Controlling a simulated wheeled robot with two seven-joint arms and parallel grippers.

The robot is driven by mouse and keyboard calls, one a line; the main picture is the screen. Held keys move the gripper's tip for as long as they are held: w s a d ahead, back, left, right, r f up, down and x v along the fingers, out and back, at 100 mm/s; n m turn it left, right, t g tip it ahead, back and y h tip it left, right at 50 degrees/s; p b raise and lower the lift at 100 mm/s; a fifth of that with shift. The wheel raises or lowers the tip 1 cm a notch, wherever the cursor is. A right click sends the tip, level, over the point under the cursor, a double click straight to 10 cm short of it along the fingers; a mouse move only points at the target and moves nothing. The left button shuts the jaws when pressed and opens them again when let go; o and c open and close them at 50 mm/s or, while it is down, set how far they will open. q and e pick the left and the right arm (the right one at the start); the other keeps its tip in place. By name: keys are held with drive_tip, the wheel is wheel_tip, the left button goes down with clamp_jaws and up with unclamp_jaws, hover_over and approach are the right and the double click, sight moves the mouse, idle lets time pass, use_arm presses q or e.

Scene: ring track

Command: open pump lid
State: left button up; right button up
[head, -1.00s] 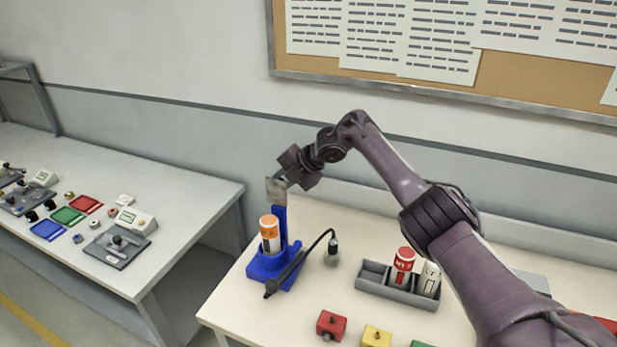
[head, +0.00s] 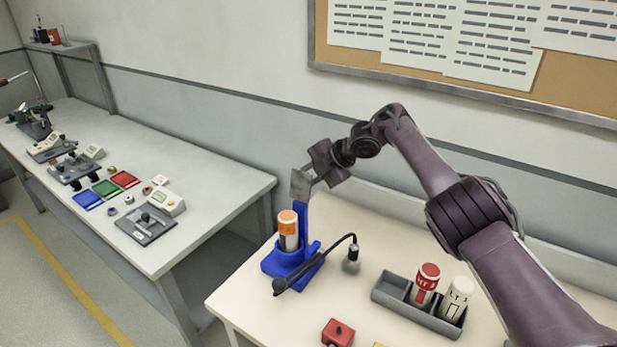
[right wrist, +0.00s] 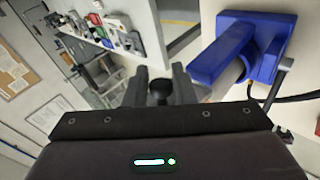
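The blue pump stand (head: 283,265) is at the left end of the near table, with a tall upright blue part at its back. An orange-and-white bottle (head: 288,232) stands upright in it. No separate lid can be made out. My left gripper is not in view.
A grey tray (head: 389,296) with a red bottle (head: 425,283) and a white bottle (head: 457,298) is right of the stand. A red block (head: 338,333) is near the front. Another bench (head: 215,190) with devices stands left, across a gap. A wall rises behind.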

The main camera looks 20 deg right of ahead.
drive_tip(key=o, duration=0.3)
drive_tip(key=b+v, duration=0.2)
drive_tip(key=v, duration=0.6)
idle(0.5)
